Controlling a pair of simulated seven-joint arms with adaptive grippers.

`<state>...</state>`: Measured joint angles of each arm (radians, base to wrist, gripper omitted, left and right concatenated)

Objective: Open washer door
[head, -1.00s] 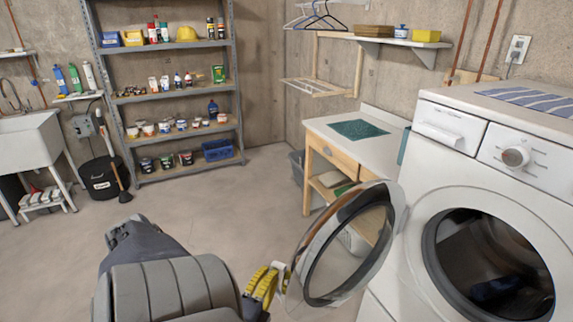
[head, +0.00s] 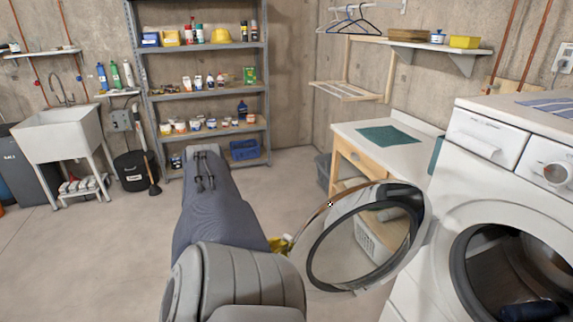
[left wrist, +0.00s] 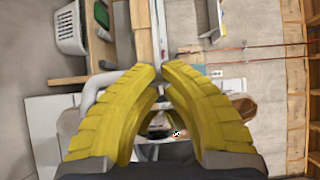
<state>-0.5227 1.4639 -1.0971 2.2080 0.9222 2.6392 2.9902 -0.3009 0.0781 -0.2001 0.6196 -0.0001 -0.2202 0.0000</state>
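The white washer (head: 440,235) stands at the right of the head view. Its round door (head: 420,213), with a glass middle and a shiny rim, is swung well out to the left, and the dark drum opening shows. My left arm reaches in from the bottom. My left gripper (head: 279,243) is mostly hidden behind it, with only a bit of yellow finger showing beside the door's left rim. In the left wrist view, the gripper's two yellow fingers (left wrist: 160,70) bow inward, their tips almost together. I see nothing clearly held between them; contact with the door cannot be told.
A counter (head: 365,133) with a green mat stands behind the door, with a white basket (head: 370,242) below. Metal shelves (head: 205,90) and a sink (head: 58,135) line the back wall.

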